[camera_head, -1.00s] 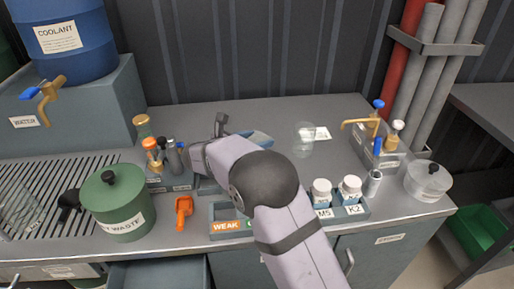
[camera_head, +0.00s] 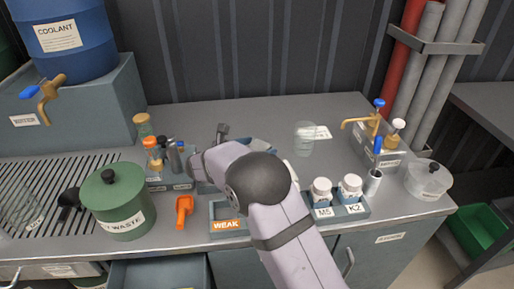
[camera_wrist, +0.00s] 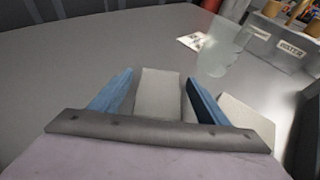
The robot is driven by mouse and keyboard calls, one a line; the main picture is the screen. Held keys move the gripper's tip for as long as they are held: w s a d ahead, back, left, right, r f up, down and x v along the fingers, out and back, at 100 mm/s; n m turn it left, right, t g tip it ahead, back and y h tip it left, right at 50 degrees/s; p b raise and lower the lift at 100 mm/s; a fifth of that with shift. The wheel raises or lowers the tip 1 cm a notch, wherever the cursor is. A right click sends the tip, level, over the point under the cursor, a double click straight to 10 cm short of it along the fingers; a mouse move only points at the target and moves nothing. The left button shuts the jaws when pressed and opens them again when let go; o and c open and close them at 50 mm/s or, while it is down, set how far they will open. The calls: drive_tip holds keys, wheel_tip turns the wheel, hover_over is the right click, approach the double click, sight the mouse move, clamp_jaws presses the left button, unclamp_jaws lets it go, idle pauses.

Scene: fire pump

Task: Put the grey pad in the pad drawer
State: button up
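A pale grey pad (camera_wrist: 160,92) lies between the two blue fingers of my gripper (camera_wrist: 160,78) in the wrist view. Narrow gaps show on both sides of it, so the fingers look open and apart from it. A second pale block (camera_wrist: 248,118) lies just right of the right finger; I cannot tell what it is. In the head view my arm hides the pad, and only a bit of a blue finger (camera_head: 262,142) shows. An open drawer (camera_head: 158,274) sits under the bench front at lower left; I cannot read a label on it.
White-capped bottles (camera_head: 350,187) are right of my arm. A green waste pot (camera_head: 119,203) and an orange tool (camera_head: 184,211) are left. The back middle of the bench is clear.

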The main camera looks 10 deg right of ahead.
drive_tip(key=shift+r, duration=0.15)
drive_tip(key=shift+r+p, duration=0.15)
drive_tip(key=shift+p, duration=0.2)
drive_tip(key=b+v, duration=0.1)
drive_tip(key=v, duration=0.4)
drive_tip(key=b+v, duration=0.1)
drive_tip(key=v, duration=0.4)
drive_tip(key=shift+s+a+b, duration=0.2)
drive_tip(key=shift+b, duration=0.1)
drive_tip(key=shift+o, duration=0.5)
drive_tip(key=shift+s+a+r, duration=0.2)
drive_tip(key=shift+s+a, duration=0.25)
drive_tip(key=shift+s, duration=0.05)
